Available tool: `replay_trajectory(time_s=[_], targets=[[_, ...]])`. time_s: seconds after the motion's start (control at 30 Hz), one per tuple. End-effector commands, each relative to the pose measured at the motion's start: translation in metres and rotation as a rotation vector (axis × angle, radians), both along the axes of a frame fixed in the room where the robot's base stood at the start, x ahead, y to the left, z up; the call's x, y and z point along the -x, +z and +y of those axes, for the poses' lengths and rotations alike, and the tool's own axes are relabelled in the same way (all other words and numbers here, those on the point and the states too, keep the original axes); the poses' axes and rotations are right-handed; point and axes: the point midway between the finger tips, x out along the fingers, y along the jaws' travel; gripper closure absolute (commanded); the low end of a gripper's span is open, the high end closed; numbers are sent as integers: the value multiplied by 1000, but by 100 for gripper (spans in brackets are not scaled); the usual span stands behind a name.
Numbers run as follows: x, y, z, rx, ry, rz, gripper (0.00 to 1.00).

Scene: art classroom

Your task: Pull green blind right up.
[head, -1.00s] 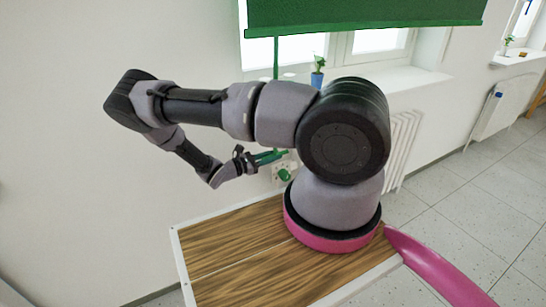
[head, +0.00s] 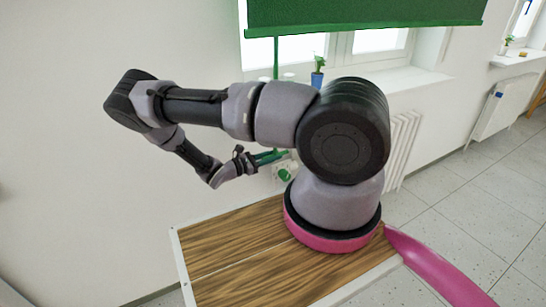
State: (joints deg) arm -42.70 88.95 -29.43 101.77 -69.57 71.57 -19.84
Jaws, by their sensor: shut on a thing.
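The green blind (head: 365,14) hangs across the upper part of the window, with bright glass showing below its bottom edge. A thin green pull (head: 276,58) hangs down from its left part and passes behind my arm. My gripper (head: 268,157) is low by the wall, below my arm, with its fingers shut around a green piece at the lower end of the pull. The fingers are small here, and my arm hides the middle of the pull.
A blue pot with a plant (head: 317,75) stands on the window sill (head: 400,79). A white radiator (head: 402,145) is below the sill, right of my arm. Tiled floor (head: 470,215) is open at right.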

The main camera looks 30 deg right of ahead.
Motion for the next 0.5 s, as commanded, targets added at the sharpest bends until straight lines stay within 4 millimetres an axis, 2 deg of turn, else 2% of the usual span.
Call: replay_trajectory(time_s=[0.23, 0.5], targets=[[3, 3, 1, -1, -5, 0, 100], [2, 44, 1, 0, -4, -1, 100]])
